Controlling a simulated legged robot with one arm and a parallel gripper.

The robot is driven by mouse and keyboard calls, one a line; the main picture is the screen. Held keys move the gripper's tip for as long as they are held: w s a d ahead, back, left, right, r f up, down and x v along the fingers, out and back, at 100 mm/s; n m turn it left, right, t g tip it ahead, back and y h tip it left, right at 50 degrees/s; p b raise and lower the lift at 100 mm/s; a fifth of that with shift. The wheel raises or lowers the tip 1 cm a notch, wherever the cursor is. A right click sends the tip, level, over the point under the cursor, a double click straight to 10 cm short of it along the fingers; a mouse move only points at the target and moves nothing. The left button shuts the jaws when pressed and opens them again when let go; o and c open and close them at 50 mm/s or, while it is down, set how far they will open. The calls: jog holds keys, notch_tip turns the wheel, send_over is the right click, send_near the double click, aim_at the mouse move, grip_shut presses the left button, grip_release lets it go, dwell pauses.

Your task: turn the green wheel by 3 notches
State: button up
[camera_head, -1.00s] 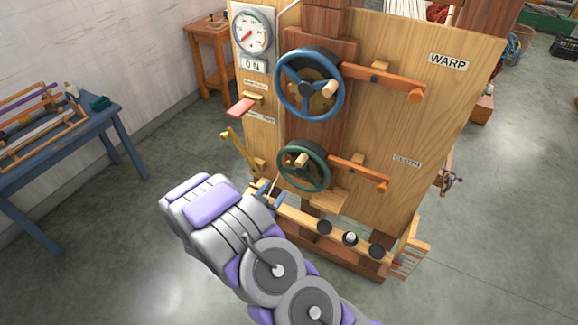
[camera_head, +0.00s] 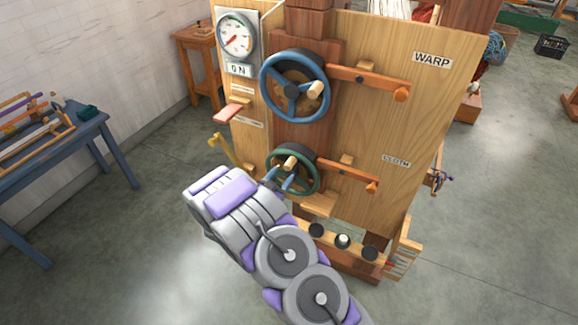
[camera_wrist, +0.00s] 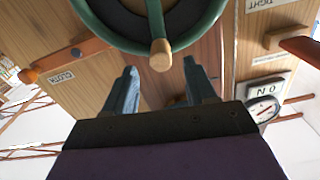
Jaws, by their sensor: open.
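My gripper (camera_head: 279,177) is at the wheel's left side. In the wrist view my gripper (camera_wrist: 160,72) is open, with its two blue-grey fingers on either side of the knob's line. I cannot tell whether a finger touches the knob; nothing is clearly held.
A blue wheel (camera_head: 267,88) is above, with an orange lever (camera_head: 372,80) beside it. Another orange lever (camera_head: 345,172) extends right of the green wheel. A yellow lever (camera_head: 224,150) and a red paddle (camera_head: 229,113) stick out at left. A gauge (camera_head: 238,35) is at top left.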

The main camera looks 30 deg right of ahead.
aim_at(286, 169)
jog(key=shift+b+x, duration=0.45)
jog(key=shift+x, duration=3)
jog(key=shift+w+a, duration=0.1)
grip_shut()
